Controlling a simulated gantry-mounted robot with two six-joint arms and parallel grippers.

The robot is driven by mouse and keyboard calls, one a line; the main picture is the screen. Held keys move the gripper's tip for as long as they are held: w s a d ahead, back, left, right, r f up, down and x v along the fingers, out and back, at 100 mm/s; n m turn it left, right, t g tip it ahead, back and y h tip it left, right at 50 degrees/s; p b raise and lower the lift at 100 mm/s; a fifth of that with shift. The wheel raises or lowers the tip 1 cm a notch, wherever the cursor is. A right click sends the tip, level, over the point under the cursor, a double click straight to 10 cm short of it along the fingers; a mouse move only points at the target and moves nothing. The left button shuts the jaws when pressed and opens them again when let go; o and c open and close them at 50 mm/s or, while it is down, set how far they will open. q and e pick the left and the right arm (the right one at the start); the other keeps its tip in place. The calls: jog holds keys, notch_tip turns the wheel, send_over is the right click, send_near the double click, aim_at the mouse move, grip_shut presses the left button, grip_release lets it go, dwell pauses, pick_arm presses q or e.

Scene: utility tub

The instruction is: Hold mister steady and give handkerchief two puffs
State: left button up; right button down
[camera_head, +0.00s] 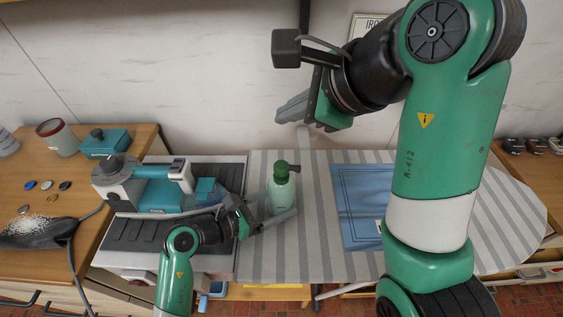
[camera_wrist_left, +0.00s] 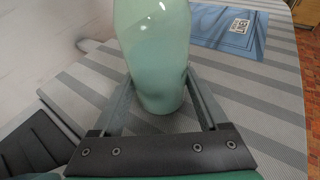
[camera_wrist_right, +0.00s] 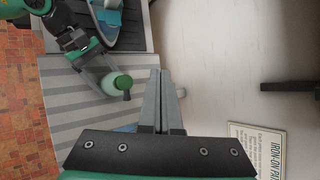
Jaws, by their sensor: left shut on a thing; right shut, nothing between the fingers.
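The mister (camera_head: 282,190) is a pale green bottle with a dark green spray head. It stands upright on the striped ironing board (camera_head: 262,258). My left gripper (camera_head: 274,214) is shut on its body, with a finger on each side; the bottle fills the middle of the left wrist view (camera_wrist_left: 155,55). The blue handkerchief (camera_head: 358,205) lies flat on the board to the right of the mister, partly hidden behind my right arm. My right gripper (camera_head: 285,112) is shut and empty, raised above and behind the mister. In the right wrist view the mister (camera_wrist_right: 117,84) is left of the closed fingers (camera_wrist_right: 162,100).
A teal and grey iron (camera_head: 150,190) stands on a dark ribbed rest left of the board. A wooden counter (camera_head: 75,215) at left holds a teal box (camera_head: 105,143), a red-rimmed cup (camera_head: 57,138) and several small discs. A sign (camera_wrist_right: 258,148) hangs on the back wall.

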send_near(280, 161)
jog(key=shift+w+a+f, duration=0.7)
jog(key=shift+w+a, duration=0.2)
jog(key=shift+w, duration=0.05)
jog(key=shift+w+a+f, duration=0.65)
jog(key=shift+w+a, duration=0.2)
jog(key=shift+w, duration=0.05)
dwell(0.6)
jog(key=shift+f, duration=0.4)
jog(key=shift+f, duration=0.7)
dwell(0.6)
dwell(0.3)
jog(key=shift+r, duration=1.1)
jog(key=shift+r, duration=2.5)
